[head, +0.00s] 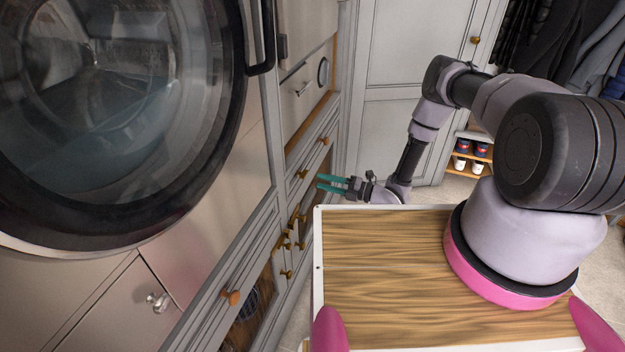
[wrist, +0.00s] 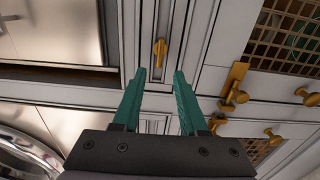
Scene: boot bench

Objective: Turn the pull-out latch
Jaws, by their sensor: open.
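A small brass latch (wrist: 160,50) sits on a narrow grey panel in the wrist view, its long side running up and down the picture. My gripper (wrist: 160,74) has two teal fingers, open and empty. The latch shows just beyond the gap between the fingertips, and no contact shows. In the head view my gripper (head: 319,182) reaches left to the grey cabinet front, close to a brass fitting (head: 302,174). I cannot tell surely whether that fitting is the same latch.
Another brass latch (wrist: 236,86) and several brass knobs sit right of the fingers in the wrist view, near a lattice door (wrist: 285,35). A round-doored washing machine (head: 95,100) fills the left of the head view. A black handle (head: 264,40) juts out beside it.

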